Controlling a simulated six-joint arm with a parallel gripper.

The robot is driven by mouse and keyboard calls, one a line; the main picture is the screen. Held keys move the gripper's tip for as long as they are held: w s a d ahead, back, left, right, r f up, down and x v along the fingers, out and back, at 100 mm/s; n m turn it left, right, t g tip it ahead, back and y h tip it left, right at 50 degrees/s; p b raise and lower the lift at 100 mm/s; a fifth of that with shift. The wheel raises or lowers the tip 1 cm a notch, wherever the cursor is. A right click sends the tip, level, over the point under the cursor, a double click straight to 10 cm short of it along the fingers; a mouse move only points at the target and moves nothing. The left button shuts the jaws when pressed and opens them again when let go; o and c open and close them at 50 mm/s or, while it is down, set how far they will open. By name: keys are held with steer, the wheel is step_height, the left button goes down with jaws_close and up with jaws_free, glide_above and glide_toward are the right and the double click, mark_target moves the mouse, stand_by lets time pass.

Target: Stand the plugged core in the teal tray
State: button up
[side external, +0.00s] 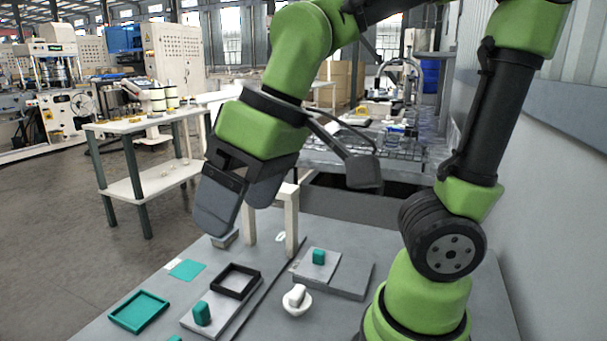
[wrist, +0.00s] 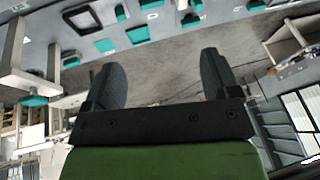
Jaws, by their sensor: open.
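The teal tray (side external: 139,312) is a shallow, rimmed square lying at the front left of the grey table; it looks empty. I cannot tell for sure which piece is the plugged core. A small white rounded piece (side external: 297,294) leans in a white bowl (side external: 297,308) at the front middle. My gripper (side external: 234,208) hangs above the table's back left, beside the white stand, well apart from the tray and bowl. In the wrist view my gripper (wrist: 163,78) has its fingers wide apart with nothing between them.
A white stand (side external: 290,225) rises behind. Another teal block (side external: 319,257) sits on a plate further right. A flat teal square (side external: 187,270) lies behind the tray.

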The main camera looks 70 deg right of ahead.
steer(key=s+d+r+m+t, duration=0.2)
steer(key=s+d+m, duration=0.1)
steer(key=s+d, duration=0.1)
steer(key=shift+d+m+t, duration=0.25)
steer(key=shift+m+t, duration=0.05)
steer(key=shift+m, duration=0.1)
steer(key=shift+o, duration=0.2)
steer(key=shift+s+d+m+t+h, duration=0.3)
steer(key=shift+s+m, duration=0.1)
steer(key=shift+s, duration=0.1)
steer(key=shift+a, duration=0.1)
